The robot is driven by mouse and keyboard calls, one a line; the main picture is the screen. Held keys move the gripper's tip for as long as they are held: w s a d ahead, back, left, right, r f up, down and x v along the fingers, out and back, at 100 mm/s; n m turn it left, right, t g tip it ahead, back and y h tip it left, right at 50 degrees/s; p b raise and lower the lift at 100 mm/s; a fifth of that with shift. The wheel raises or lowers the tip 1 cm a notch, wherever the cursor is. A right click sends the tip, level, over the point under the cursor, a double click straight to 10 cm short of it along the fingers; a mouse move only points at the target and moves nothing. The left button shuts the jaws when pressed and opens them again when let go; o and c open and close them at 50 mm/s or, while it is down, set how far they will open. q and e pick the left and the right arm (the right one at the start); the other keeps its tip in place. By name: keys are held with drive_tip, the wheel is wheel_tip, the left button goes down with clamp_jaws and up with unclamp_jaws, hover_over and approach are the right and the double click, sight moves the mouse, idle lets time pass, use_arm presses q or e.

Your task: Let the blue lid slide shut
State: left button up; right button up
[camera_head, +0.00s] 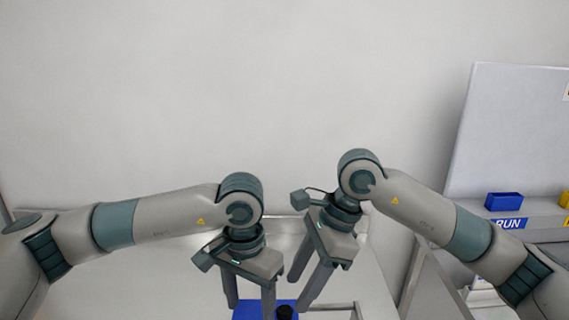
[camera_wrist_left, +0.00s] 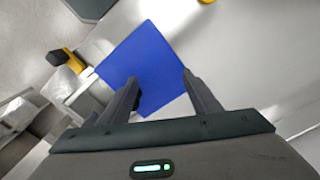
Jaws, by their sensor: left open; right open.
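The blue lid (camera_head: 247,313) shows only in part at the bottom edge of the head view, with a dark round knob (camera_head: 285,312) by its right side. In the left wrist view the lid is a flat blue square (camera_wrist_left: 145,52) beyond the fingers. My left gripper (camera_head: 250,303) points down over the lid, open, with nothing seen between its fingers. My right gripper (camera_head: 300,290) is open and tilted, close to the right of the left one, its fingers near the lid's right side. Whether either touches the lid cannot be told.
A pale work surface (camera_head: 150,285) spreads around the lid. At the right, a grey machine top carries a blue block (camera_head: 504,201) and a RUN label (camera_head: 509,223), before an upright white panel (camera_head: 515,130). A yellow and black part (camera_wrist_left: 65,58) lies left of the lid.

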use_arm(q)
drive_tip(key=shift+f+b, duration=0.8)
drive_tip(key=shift+f, duration=0.1)
use_arm(e)
drive_tip(key=v, duration=1)
drive_tip(key=shift+w+d+f, duration=0.15)
drive_tip(key=shift+d+f, duration=0.05)
drive_tip(key=shift+d, duration=0.15)
